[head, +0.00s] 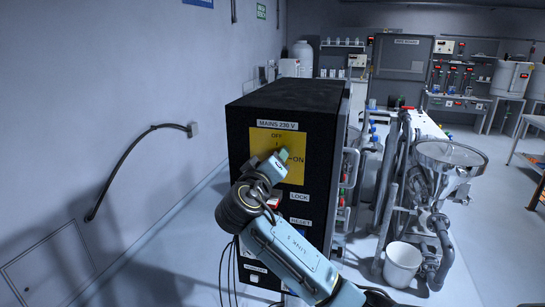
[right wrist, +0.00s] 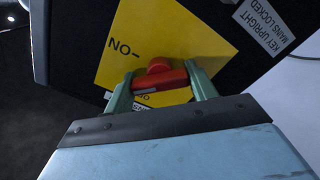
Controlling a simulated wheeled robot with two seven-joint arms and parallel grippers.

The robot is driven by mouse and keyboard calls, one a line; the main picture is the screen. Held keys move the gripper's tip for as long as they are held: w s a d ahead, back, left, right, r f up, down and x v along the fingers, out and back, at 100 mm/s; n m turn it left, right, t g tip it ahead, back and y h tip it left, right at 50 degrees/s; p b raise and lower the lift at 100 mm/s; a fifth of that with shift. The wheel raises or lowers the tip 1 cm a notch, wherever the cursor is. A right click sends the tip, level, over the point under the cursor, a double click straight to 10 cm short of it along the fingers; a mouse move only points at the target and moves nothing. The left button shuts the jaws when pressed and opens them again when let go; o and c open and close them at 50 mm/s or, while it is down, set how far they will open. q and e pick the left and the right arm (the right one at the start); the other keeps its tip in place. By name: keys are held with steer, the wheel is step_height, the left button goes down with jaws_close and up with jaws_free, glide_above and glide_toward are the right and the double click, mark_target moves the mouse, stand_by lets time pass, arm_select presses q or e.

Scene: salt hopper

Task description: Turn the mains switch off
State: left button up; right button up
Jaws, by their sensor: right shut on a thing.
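The mains switch is on a yellow plate (head: 297,142) on the front of a black cabinet (head: 242,140), under a "MAINS 230 V" label. The plate reads OFF at the top and ON at the right. My right gripper (head: 283,156) is at the plate and hides the switch in the head view. In the right wrist view, the switch's red handle (right wrist: 160,76) lies between the green fingers of my right gripper (right wrist: 162,84), which is shut on it. The ON mark shows upside down left of the handle. I cannot clearly tell which mark the handle points to.
Below the plate are a red part (head: 273,201), a LOCK label (head: 300,194) and a RESET label (head: 300,221). A machine with a metal funnel (head: 450,155) and a white bucket (head: 402,265) stand to the right. A wall with a cable (head: 122,160) is left.

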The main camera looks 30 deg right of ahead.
steer(key=n+p, duration=0.1)
steer(key=n, duration=0.2)
steer(key=shift+n, duration=0.3)
steer(key=n, duration=0.5)
steer(key=shift+f, duration=0.1)
steer(key=shift+n, duration=0.4)
steer(key=o, duration=1)
steer(key=b+v, duration=0.3)
steer(key=v, duration=1)
steer(key=shift+s+a, duration=0.1)
steer(key=shift+a, duration=0.15)
